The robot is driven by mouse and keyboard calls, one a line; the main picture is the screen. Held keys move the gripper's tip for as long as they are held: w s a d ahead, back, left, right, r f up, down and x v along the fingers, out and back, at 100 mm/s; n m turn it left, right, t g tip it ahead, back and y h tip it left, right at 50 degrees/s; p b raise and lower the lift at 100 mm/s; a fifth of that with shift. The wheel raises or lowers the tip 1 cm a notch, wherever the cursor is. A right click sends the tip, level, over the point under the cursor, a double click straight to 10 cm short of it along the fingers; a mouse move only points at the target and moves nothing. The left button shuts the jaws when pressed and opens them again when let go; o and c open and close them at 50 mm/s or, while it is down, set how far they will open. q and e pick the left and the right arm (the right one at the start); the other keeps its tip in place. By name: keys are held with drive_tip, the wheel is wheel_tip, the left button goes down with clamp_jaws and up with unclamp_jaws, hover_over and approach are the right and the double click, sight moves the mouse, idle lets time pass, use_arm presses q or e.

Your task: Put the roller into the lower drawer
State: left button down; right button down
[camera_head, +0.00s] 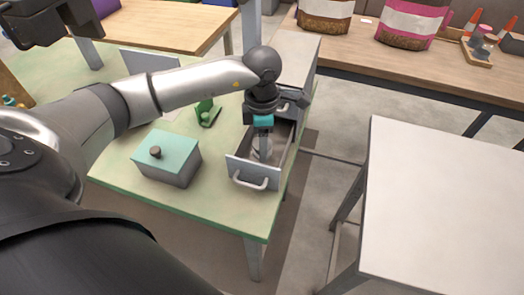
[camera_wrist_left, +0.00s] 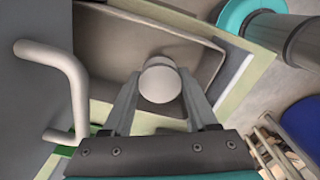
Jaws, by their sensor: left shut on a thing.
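The lower drawer (camera_head: 238,171) of the grey cabinet (camera_head: 297,55) is pulled out, its front and handle facing the near side. My left gripper (camera_head: 263,143) points down over this drawer and is shut on the roller (camera_head: 262,152). The roller is a pale, rounded piece. In the left wrist view the roller (camera_wrist_left: 160,82) sits between the two fingertips, over the drawer's brown-grey inside (camera_wrist_left: 118,48). I cannot tell whether it touches the drawer floor. The upper drawer's handle (camera_head: 282,105) shows just behind my gripper.
A grey box with a teal lid and dark knob (camera_head: 165,152) stands left of the drawer on the green table (camera_head: 215,205). A green item (camera_head: 207,112) lies behind it. A white table (camera_head: 450,200) is at right. Bags (camera_head: 412,22) stand on the back bench.

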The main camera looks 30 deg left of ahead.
use_arm(q)
drive_tip(key=shift+f, duration=1.5)
drive_tip(key=shift+f+b, duration=0.1)
drive_tip(key=shift+b, duration=0.2)
drive_tip(key=shift+c, duration=2.2)
unclamp_jaws()
wheel_tip(320, 180, up, 12)
drive_tip(key=shift+r+p, duration=0.15)
drive_tip(key=shift+p, duration=0.8)
